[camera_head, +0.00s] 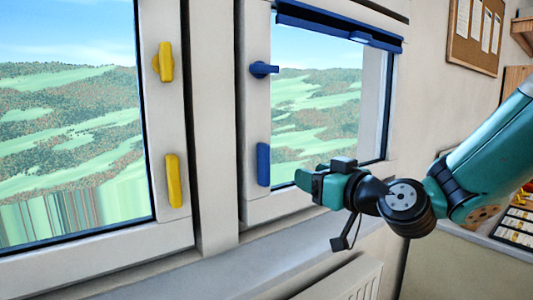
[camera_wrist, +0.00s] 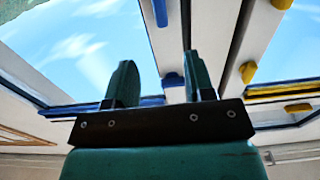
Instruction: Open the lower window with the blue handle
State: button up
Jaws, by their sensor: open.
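The right window (camera_head: 256,110) has a pale frame with two blue handles. The upper blue handle (camera_head: 262,69) lies across the frame; the lower blue handle (camera_head: 263,164) stands upright along it. My gripper (camera_head: 308,184) is open and empty, right of the lower handle and in front of the window's bottom edge, apparently apart from it. In the wrist view, my gripper's two fingers (camera_wrist: 161,82) point up towards the glass. An upright blue handle (camera_wrist: 158,12) shows at the top edge there, and another blue handle (camera_wrist: 172,79) appears between the fingers, farther off.
The left window (camera_head: 174,110) has an upper yellow handle (camera_head: 165,62) and a lower yellow handle (camera_head: 173,180). A blue bar (camera_head: 338,27) runs along the right window's top. A sill (camera_head: 215,270) and a radiator (camera_head: 345,280) lie below. A noticeboard (camera_head: 473,38) hangs at the right.

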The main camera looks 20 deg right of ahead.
aim_at(268, 160)
jog(key=p+x, duration=1.2)
jog(key=x, duration=0.2)
jog(key=shift+w+a+r, duration=0.1)
jog(key=shift+w+r, duration=0.05)
jog(key=shift+w+a+f+p, duration=0.1)
jog(key=shift+w+f+p, duration=0.1)
jog(key=shift+w, duration=0.2)
jog(key=shift+w+a+f+p, duration=0.1)
jog(key=shift+w+a+p, duration=0.05)
jog(key=shift+w, duration=0.25)
grip_shut()
